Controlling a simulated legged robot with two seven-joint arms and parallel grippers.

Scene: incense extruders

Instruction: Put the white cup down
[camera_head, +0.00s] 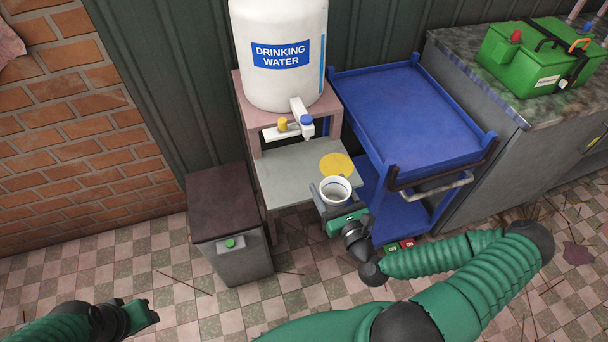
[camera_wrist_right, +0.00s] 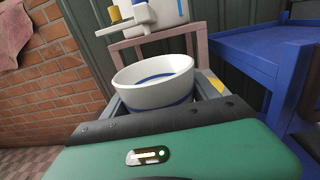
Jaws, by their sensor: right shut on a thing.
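The white cup (camera_head: 336,191) is upright between the fingers of my right gripper (camera_head: 334,187), which is shut on it. In the head view it shows just in front of a yellow round spot (camera_head: 336,164) on the grey shelf (camera_head: 288,176) below the water tank. The right wrist view shows the cup (camera_wrist_right: 153,83) with blue bands, a finger on each side. Its base is hidden, so I cannot tell its height over the shelf. My left gripper (camera_head: 145,315) is low at the left, away from the cup; its finger gap is unclear.
The white drinking water tank (camera_head: 280,85) with its tap (camera_head: 303,122) stands on a pinkish stand behind the shelf. A blue cart (camera_head: 405,105) is close on the right. A grey bin (camera_head: 232,262) with a dark lid stands left of the shelf.

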